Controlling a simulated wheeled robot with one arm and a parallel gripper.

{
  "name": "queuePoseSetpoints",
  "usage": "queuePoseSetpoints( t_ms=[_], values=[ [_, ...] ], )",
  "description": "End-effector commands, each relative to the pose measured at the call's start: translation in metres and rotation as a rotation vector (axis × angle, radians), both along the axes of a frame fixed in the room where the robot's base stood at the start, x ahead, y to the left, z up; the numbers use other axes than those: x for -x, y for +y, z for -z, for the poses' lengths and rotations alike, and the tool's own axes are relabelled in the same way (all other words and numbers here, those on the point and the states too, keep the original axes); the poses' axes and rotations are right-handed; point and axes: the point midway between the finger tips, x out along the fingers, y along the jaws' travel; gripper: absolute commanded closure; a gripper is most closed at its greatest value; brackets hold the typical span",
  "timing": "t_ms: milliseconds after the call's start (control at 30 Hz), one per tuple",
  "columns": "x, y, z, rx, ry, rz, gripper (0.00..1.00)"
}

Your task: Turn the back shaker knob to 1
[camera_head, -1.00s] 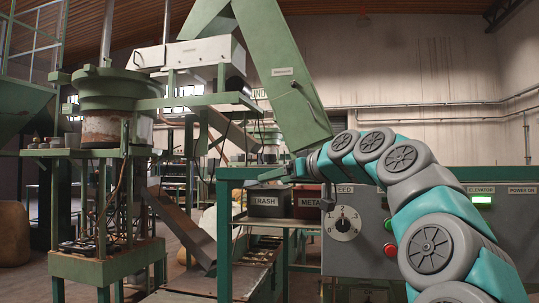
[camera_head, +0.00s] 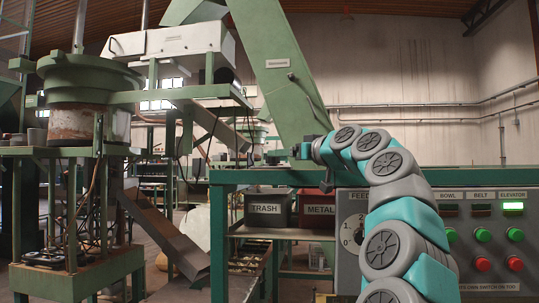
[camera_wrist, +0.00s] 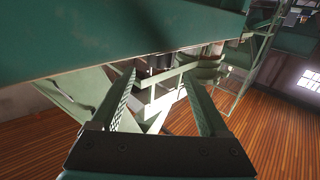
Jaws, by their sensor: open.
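My gripper (camera_head: 283,155) is open and empty, above the green-topped bench near the middle of the head view. In the wrist view its two fingers (camera_wrist: 158,74) stand apart with nothing between them. A knob labelled shaker is not readable in any view. A dial marked FEED (camera_head: 357,232) with numbers shows on the grey control panel (camera_head: 480,266), and my arm covers its right part. A white box machine (camera_head: 165,43) with a small label stands at the upper left; I cannot make out a knob on it.
The TRASH bin (camera_head: 266,208) and METAL bin (camera_head: 318,209) sit under the green bench edge (camera_head: 240,176). A green bowl feeder (camera_head: 88,78) stands at left, with a sloping green chute (camera_head: 280,75) behind my gripper. The panel has green and red buttons.

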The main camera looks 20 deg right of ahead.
Motion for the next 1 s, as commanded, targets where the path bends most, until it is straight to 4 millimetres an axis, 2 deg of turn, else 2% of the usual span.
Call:
queuePoseSetpoints(
  t_ms=[100, 400, 667, 967, 1000],
  values=[
    [-0.017, 0.003, -0.001, 0.002, 0.003, 0.001, 0.22],
    [-0.049, 0.009, -0.001, 0.001, 0.003, 0.001, 0.22],
    [-0.061, 0.012, 0.000, 0.001, 0.001, 0.001, 0.22],
    [-0.062, 0.012, 0.000, 0.000, 0.001, 0.000, 0.22],
    [-0.062, 0.012, 0.000, 0.000, 0.001, 0.000, 0.26]
  ],
)
